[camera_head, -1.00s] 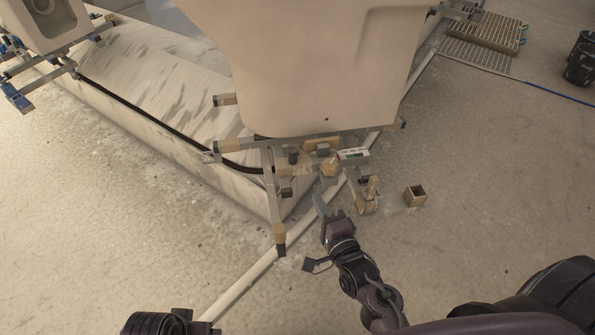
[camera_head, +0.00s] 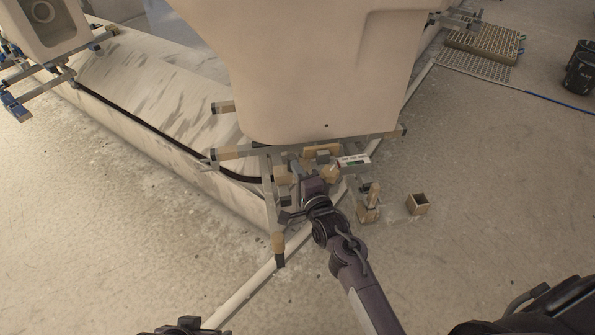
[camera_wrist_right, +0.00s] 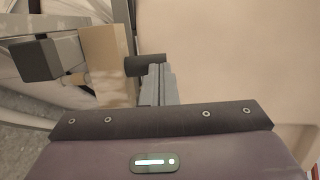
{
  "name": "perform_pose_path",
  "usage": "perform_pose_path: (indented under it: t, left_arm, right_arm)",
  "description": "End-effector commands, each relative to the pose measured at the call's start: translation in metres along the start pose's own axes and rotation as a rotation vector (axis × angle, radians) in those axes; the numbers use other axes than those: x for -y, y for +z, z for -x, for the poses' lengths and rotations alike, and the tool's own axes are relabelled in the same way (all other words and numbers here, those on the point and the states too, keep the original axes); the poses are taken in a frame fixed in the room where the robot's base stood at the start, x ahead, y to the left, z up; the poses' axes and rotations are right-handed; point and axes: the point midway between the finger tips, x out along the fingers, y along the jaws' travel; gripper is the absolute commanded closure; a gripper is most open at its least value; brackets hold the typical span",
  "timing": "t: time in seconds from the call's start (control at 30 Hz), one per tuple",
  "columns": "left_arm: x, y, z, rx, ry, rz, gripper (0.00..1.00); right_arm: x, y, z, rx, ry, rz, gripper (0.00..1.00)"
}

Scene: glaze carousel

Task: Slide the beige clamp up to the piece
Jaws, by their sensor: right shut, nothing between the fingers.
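The piece (camera_head: 325,85) is a large pale basin-like body on a metal frame at the top middle of the head view. Below its lower edge sits a cluster of beige and grey blocks, with a beige clamp block (camera_head: 282,175) at its left; I cannot tell for sure which block is the task's clamp. In the wrist view a beige block (camera_wrist_right: 103,52) stands left of my fingers, beside a dark cylinder. My right gripper (camera_head: 308,177) is shut and empty at this cluster; its fingers (camera_wrist_right: 158,80) are together near the dark cylinder (camera_wrist_right: 146,65), contact unclear.
A beige peg-like part (camera_head: 369,203) and an open square box (camera_head: 417,204) are further right. A frame leg with a beige joint (camera_head: 278,243) stands at left.

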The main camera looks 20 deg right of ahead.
Motion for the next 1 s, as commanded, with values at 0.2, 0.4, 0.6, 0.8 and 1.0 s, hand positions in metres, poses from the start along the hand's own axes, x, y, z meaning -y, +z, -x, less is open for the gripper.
perform_pose_path:
  t: [0.2,0.4,0.6,0.8,1.0]
  left_arm:
    - [-0.001,0.0,0.001,-0.002,0.001,-0.001,0.26]
    - [-0.001,0.001,0.0,-0.001,0.002,-0.001,0.26]
    - [-0.003,0.0,-0.002,-0.014,0.006,-0.006,0.26]
    - [-0.006,-0.003,-0.001,-0.038,0.012,-0.01,0.26]
    - [-0.007,-0.001,-0.001,-0.034,0.013,-0.011,0.26]
  right_arm:
    - [0.0,0.0,0.0,0.0,0.0,0.0,1.0]
    - [0.001,-0.002,-0.012,0.0,-0.003,0.0,1.0]
    - [0.0,-0.009,-0.043,-0.001,-0.003,0.0,1.0]
    - [0.001,-0.011,-0.054,0.0,-0.002,0.0,1.0]
    - [0.001,-0.011,-0.054,0.0,-0.001,0.0,1.0]
